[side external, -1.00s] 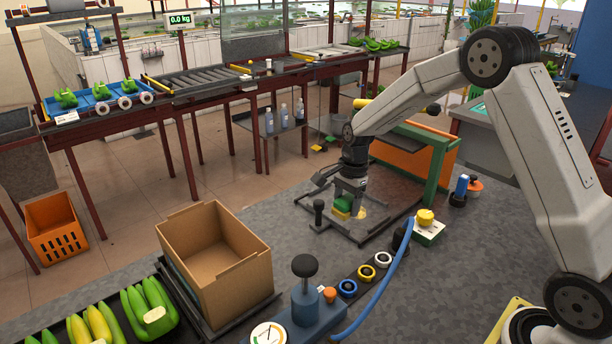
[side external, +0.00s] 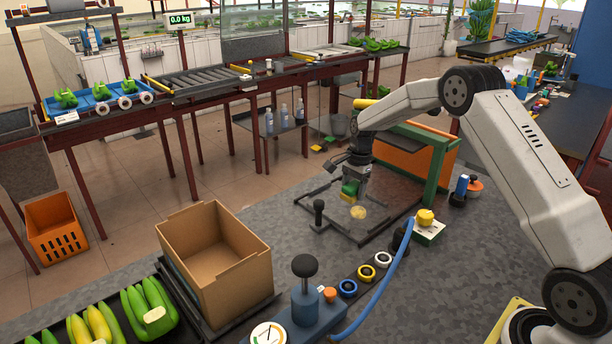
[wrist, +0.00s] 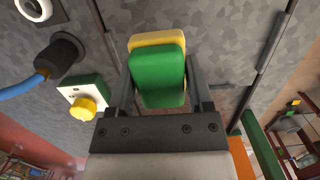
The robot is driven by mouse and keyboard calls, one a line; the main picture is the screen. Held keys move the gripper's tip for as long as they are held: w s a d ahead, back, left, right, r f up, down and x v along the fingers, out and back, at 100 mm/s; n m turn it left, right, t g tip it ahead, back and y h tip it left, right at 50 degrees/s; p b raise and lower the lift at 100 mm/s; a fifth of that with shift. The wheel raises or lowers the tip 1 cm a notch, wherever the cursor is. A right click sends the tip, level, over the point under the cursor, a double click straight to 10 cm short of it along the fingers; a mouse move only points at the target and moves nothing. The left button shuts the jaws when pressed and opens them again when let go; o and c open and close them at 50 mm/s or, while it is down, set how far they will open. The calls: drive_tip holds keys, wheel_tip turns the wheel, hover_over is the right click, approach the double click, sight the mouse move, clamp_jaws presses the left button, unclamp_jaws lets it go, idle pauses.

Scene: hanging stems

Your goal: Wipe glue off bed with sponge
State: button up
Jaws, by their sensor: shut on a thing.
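My gripper (side external: 356,183) is shut on a green and yellow sponge (side external: 350,188), over the bed (side external: 388,211), a flat plate with a dark frame on the grey worktop. The sponge seems to be raised a little above the bed. A pale yellow patch, apparently the glue (side external: 358,212), lies on the bed just below the sponge. In the wrist view the sponge (wrist: 157,75) sits between both fingers, green face toward the camera and yellow part beyond. The glue does not show in the wrist view; the sponge may hide it.
A black knob (side external: 318,208) stands at the bed's left side. A white box with a yellow button (side external: 425,217) and a blue hose (side external: 385,290) are near its front right. A green frame with an orange panel (side external: 415,150) stands behind. An open cardboard box (side external: 213,262) is at left.

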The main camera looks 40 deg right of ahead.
sight(348, 220)
drive_tip(key=shift+f, duration=3.3)
drive_tip(key=shift+d+f, duration=0.5)
drive_tip(key=shift+f, duration=0.1)
drive_tip(key=shift+d, duration=3.35)
drive_tip(key=shift+a, duration=3.9)
drive_tip(key=shift+w+d, duration=0.1)
drive_tip(key=shift+d, duration=3.9)
drive_tip(key=shift+a, duration=3.9)
drive_tip(key=shift+a+r, duration=0.15)
drive_tip(key=shift+r, duration=3.95)
